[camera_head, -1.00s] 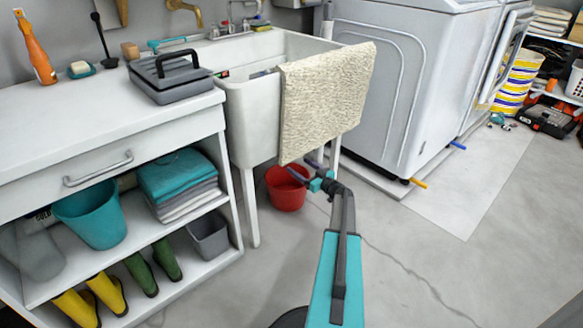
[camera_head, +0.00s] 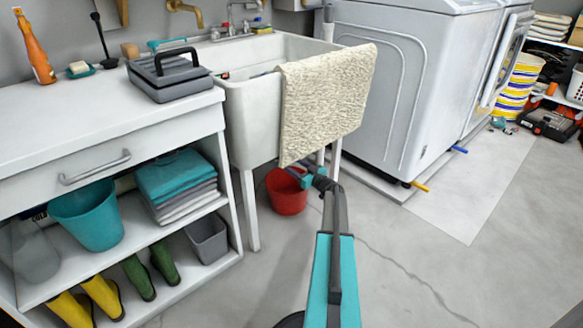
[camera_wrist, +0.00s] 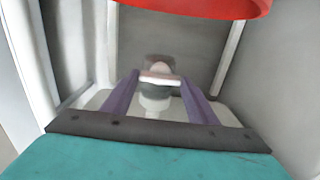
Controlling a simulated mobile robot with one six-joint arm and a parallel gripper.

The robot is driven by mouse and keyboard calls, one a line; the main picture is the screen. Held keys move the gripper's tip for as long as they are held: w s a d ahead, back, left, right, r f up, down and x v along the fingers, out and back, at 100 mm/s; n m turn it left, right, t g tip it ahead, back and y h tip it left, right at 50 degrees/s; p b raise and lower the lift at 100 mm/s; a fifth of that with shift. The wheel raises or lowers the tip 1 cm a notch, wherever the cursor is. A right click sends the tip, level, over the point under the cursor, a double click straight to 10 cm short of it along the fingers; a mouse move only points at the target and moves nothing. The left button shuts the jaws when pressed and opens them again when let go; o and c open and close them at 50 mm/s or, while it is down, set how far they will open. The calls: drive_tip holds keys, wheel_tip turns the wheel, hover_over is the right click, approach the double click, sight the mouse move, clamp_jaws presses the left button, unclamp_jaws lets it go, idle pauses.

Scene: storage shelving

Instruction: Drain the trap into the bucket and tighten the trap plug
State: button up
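The red bucket (camera_head: 286,198) stands on the floor under the white utility sink (camera_head: 250,115). Its red rim (camera_wrist: 195,5) crosses the top of the wrist view. My gripper (camera_head: 298,168) is under the sink, in front of the bucket's upper right side. In the wrist view my gripper's purple fingers (camera_wrist: 159,76) are spread apart. A pale trap fitting with a light crosswise piece, probably the trap plug (camera_wrist: 160,80), shows between the fingertips. I cannot tell whether the fingers touch it. The trap is hidden in the head view.
A beige towel (camera_head: 328,100) hangs over the sink front, just above my gripper. Sink legs (camera_head: 250,210) stand left and right of the bucket. A white shelf unit (camera_head: 110,120) stands at left and a washing machine (camera_head: 390,90) at right. The front floor is clear.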

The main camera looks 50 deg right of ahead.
drive_tip(key=shift+c, duration=1.4)
drive_tip(key=shift+a, duration=0.15)
drive_tip(key=shift+w+r+n+p, duration=0.15)
drive_tip(key=shift+n+p, duration=0.35)
drive_tip(key=shift+p, duration=0.1)
drive_tip(key=shift+n+p, duration=2.15)
drive_tip(key=shift+n, duration=5.35)
